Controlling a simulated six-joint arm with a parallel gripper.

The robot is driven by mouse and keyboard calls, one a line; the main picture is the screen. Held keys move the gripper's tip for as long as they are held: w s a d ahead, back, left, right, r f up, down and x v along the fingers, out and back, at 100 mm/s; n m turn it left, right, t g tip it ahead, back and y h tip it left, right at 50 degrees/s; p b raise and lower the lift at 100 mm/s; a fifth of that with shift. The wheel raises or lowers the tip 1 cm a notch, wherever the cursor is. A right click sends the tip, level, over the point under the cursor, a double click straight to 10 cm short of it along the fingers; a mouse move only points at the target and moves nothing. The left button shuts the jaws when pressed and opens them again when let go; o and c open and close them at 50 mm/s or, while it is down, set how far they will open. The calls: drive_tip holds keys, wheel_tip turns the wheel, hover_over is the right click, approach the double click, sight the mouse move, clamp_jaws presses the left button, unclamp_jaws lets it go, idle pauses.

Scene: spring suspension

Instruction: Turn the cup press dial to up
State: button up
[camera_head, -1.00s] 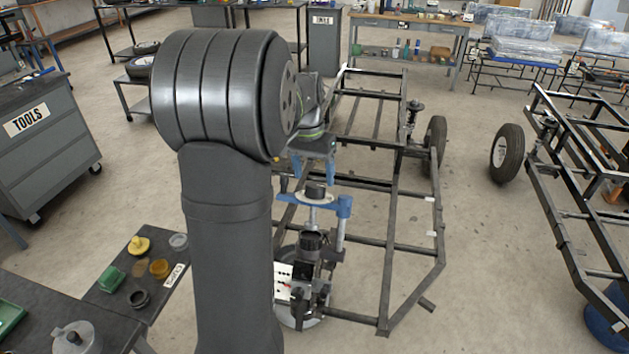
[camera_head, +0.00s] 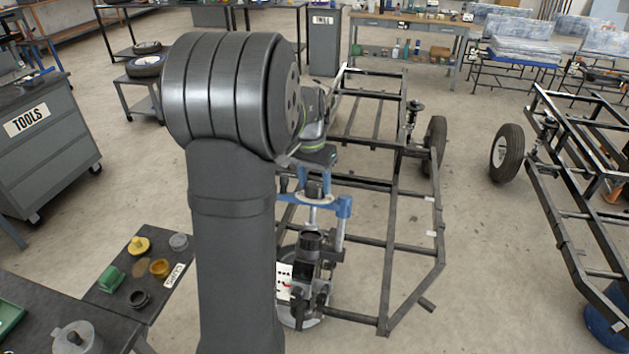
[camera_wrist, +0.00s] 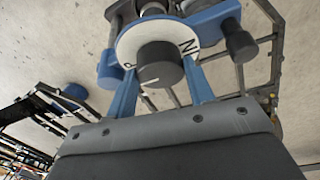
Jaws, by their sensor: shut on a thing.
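The cup press (camera_head: 310,240) stands at the left side of the black frame, with a blue crossbar (camera_head: 343,206) at its top. Its dial is a white disc (camera_wrist: 129,44) with a dark round knob (camera_wrist: 158,65); parts of letters show on the disc, a "P" at left and an "N" at right. A pale line shows low on the knob. My gripper (camera_wrist: 157,72) has its two blue fingers on either side of the knob and is shut on it. In the head view my gripper (camera_head: 314,182) is above the press, partly hidden by my arm.
A small dark table (camera_head: 120,305) with yellow, green and dark cups stands at left. The black tube frame (camera_head: 388,250) lies right of the press. A grey tool cabinet (camera_head: 45,150) is at far left.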

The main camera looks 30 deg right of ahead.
sight(310, 184)
idle(0.3)
drive_tip(key=o, duration=1)
drive_tip(key=r, duration=1.1)
drive_tip(key=w+r, duration=0.1)
drive_tip(key=r, duration=0.5)
drive_tip(key=shift+a+r, duration=0.2)
drive_tip(key=shift+a, duration=0.1)
drive_tip(key=shift+f, duration=0.15)
drive_tip(key=f, duration=1.1)
drive_tip(key=s+f, duration=0.1)
drive_tip(key=f, duration=0.5)
drive_tip(key=shift+d+f, duration=0.1)
drive_tip(key=shift+d, duration=0.2)
